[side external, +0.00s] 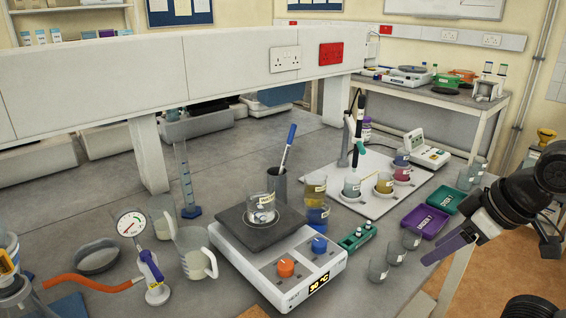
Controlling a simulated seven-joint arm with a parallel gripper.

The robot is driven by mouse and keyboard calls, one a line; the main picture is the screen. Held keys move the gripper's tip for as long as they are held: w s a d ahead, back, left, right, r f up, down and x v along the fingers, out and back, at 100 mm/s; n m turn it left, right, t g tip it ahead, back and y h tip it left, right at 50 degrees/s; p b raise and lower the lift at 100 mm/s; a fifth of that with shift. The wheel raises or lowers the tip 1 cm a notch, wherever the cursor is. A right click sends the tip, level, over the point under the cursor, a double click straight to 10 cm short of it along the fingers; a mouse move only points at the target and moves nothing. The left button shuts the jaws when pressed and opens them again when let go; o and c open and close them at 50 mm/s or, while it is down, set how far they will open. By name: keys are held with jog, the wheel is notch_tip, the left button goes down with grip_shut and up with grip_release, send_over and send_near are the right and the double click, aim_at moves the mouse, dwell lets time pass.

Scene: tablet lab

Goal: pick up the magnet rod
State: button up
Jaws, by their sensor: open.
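A thin white rod with a blue end (288,148), which looks like the magnet rod, leans upright in a dark grey cup (279,188) behind the hotplate. Its lower end is hidden inside the cup. My gripper (446,249) is at the right edge of the side external view, with purple fingers pointing down and left. It is open, with nothing seen in it, and well apart from the rod.
The hotplate (262,262) carries a glass beaker (262,208) just in front of the cup. Coloured beakers (316,187) stand right of the cup. A white board (347,198) with several beakers, purple (423,222) and green (446,202) trays, and small empty beakers (396,252) lie between gripper and rod.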

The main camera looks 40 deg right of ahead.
aim_at(291, 142)
jog(key=w+d+r+m+t+h, duration=0.1)
jog(key=w+r+m+t, duration=0.2)
jog(key=w+r+t, duration=0.55)
jog(key=w+d+r+m+t+h, duration=0.1)
jog(key=w+r+m+t, duration=0.2)
jog(key=w+r, duration=1)
jog(key=w+d+f+m+g+h, duration=0.1)
jog(key=w+f+m+h, duration=0.15)
jog(key=w+f, duration=0.7)
jog(key=w+d+f+m+g+h, duration=0.15)
jog(key=w+f+h, duration=0.25)
jog(key=w+f, duration=0.55)
jog(key=shift+n+t, duration=0.3)
jog(key=shift+t, duration=0.2)
jog(key=x, duration=0.3)
jog(key=f+x, duration=0.1)
jog(key=x, duration=0.3)
jog(key=d+f+x, duration=0.1)
jog(key=x, duration=0.3)
jog(key=shift+s, duration=0.35)
grip_shut()
